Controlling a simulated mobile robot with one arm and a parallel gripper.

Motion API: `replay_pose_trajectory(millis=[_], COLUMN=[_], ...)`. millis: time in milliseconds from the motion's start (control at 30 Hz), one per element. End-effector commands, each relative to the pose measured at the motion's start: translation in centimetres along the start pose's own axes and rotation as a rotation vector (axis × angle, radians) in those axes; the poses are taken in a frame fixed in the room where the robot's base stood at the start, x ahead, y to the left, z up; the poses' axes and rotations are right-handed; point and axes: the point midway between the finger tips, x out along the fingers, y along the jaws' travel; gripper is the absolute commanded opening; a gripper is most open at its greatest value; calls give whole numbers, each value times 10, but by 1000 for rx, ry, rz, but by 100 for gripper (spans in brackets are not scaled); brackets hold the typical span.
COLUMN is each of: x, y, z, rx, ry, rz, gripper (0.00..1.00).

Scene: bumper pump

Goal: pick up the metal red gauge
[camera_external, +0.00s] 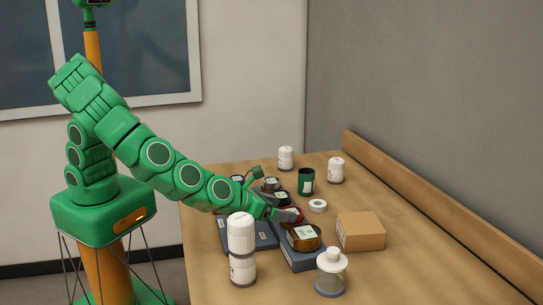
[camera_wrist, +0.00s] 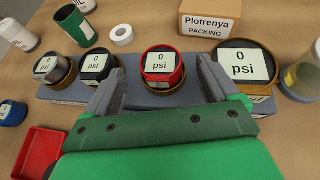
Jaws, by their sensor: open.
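The red gauge (camera_wrist: 162,68) has a round red rim and a white face reading "0 psi". It sits in a row of gauges on a dark blue-grey block (camera_wrist: 135,98). In the wrist view my gripper (camera_wrist: 160,75) is open, with one finger to the left and one to the right of the red gauge. I cannot tell whether either finger touches it.
Behind are a cardboard box (camera_wrist: 209,17) and tape roll (camera_wrist: 121,35). Stacked white jars (camera_external: 241,235) stand in front.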

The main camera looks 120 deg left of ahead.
Motion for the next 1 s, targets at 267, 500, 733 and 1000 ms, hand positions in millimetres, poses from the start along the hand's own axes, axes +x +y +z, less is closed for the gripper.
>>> replay_pose_trajectory(millis=[267, 500, 733, 1000], x=[24, 26, 26, 26], y=[0, 0, 0, 0], z=[-1, -1, -1, -1], rx=[-1, -1, -1, -1], ry=[1, 1, 1, 0], rz=[0, -1, 0, 0], gripper=[88, 88, 65, 24])
